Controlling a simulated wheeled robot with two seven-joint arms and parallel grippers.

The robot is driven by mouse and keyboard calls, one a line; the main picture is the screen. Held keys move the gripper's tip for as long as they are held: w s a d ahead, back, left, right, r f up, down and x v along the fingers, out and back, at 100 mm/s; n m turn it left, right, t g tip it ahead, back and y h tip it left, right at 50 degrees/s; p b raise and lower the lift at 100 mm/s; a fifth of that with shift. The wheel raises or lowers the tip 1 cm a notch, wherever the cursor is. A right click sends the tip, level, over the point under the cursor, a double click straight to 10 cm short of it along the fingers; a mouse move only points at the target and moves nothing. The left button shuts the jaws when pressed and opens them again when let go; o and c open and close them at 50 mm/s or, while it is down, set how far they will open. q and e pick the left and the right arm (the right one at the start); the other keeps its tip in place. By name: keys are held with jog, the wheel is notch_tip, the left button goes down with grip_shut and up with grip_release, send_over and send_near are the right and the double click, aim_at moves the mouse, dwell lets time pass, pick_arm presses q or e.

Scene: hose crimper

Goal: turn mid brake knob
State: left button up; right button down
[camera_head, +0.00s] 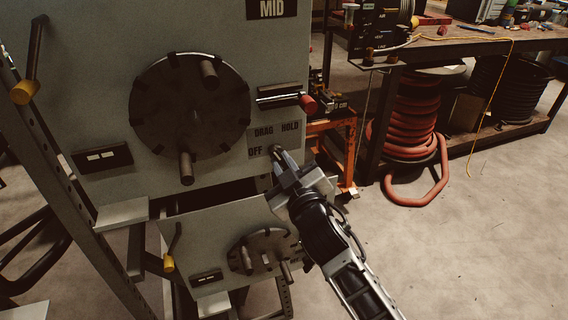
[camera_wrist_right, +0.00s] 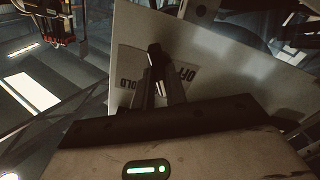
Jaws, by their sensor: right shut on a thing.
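The MID panel (camera_head: 215,40) fills the left of the head view. Its brake label (camera_head: 262,145) reads OFF, DRAG and HOLD. The mid brake knob (camera_wrist_right: 155,55) is a small dark knob in front of this label, seen between my fingers in the wrist view. My right gripper (camera_head: 277,152) is at the label and is shut on the knob. In the head view the gripper's fingers mostly hide the knob. The label also shows upside down in the wrist view (camera_wrist_right: 130,75). My left gripper is not in view.
A large dark disc (camera_head: 165,110) with handles and a red-ended lever (camera_head: 307,104) sit above the gripper. A lower panel (camera_head: 200,235) with a smaller wheel is below. A bench (camera_head: 480,50) with red hose coils (camera_head: 405,120) stands right. The floor between is clear.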

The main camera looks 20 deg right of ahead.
jog(key=shift+r, duration=0.1)
jog(key=c, duration=1.4)
grip_release()
jog(key=shift+w, duration=0.1)
jog(key=shift+c, duration=0.2)
jog(key=s+b, duration=0.2)
jog(key=s, duration=1.4)
jog(key=shift+d+b, duration=0.3)
jog(key=shift+b, duration=0.1)
jog(key=s+a+f+m+g+y, duration=0.1)
jog(key=s+f+m+g, duration=0.1)
jog(key=f, duration=0.9)
jog(key=s+f+m+g+y, duration=0.1)
jog(key=s+f+g, duration=0.4)
jog(key=f, duration=0.7)
jog(key=shift+s+a+f+m+g, duration=0.3)
jog(key=shift+a+m+g, duration=0.1)
